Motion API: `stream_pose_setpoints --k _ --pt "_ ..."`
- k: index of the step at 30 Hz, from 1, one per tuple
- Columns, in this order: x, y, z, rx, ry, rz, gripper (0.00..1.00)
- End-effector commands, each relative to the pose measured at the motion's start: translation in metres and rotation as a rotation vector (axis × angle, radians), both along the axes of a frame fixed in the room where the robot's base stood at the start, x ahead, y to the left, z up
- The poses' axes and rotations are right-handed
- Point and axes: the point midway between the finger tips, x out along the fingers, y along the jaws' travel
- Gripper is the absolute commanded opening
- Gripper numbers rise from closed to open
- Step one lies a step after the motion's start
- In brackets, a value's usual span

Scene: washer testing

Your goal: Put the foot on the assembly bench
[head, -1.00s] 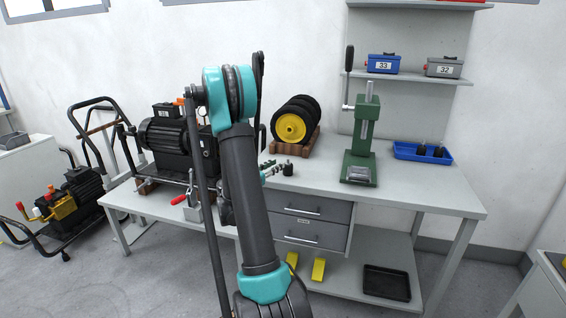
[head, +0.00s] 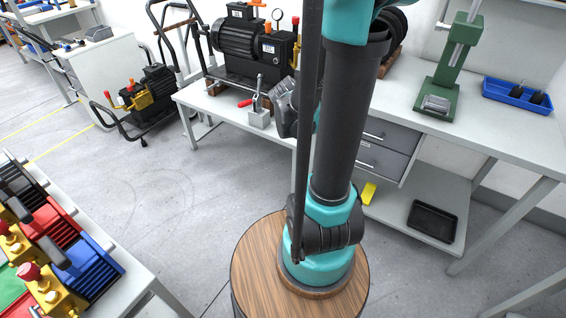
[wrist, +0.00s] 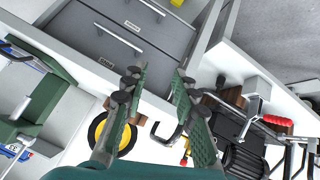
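The assembly bench cannot be told for sure: a grey bench (head: 500,150) with drawers stands at the right, with a lower bench (head: 215,100) beside it. A blue tray (head: 490,92) on the grey bench holds two small black pieces (head: 518,90) that look like rubber feet. They are too small to be sure. In the wrist view, my gripper (wrist: 160,78) has its two green-padded fingers apart, with nothing visible between them. It points towards the bench front, with the drawers (wrist: 120,35) beyond the fingertips. In the head view my arm hides the fingers.
A green press (head: 450,75) stands near the tray. A black pump (head: 245,50) and a red-handled clamp (head: 258,110) are on the lower bench. A black tray (head: 432,220) lies on the lower shelf. Colourful parts (head: 60,250) fill a table at lower left. Open floor lies between.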

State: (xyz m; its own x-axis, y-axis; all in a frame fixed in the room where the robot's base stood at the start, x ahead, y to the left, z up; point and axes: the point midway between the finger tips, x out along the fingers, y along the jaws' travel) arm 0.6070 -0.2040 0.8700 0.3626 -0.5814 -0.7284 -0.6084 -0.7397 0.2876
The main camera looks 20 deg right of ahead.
Motion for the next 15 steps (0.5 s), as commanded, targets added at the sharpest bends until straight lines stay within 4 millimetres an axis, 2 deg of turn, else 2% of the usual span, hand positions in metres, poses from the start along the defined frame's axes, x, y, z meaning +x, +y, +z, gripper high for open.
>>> stream_pose_setpoints --k 1,3,9,12,15 --pt "-0.016 0.018 -0.005 0.05 0.039 0.06 0.28" --pt "-0.035 0.044 -0.014 0.118 0.093 0.155 0.28" --pt "-0.085 0.115 -0.032 0.289 0.189 0.427 0.28" --pt "-0.102 0.141 -0.037 0.346 0.208 0.529 0.28" --pt "-0.113 0.156 -0.04 0.379 0.217 0.595 0.28"
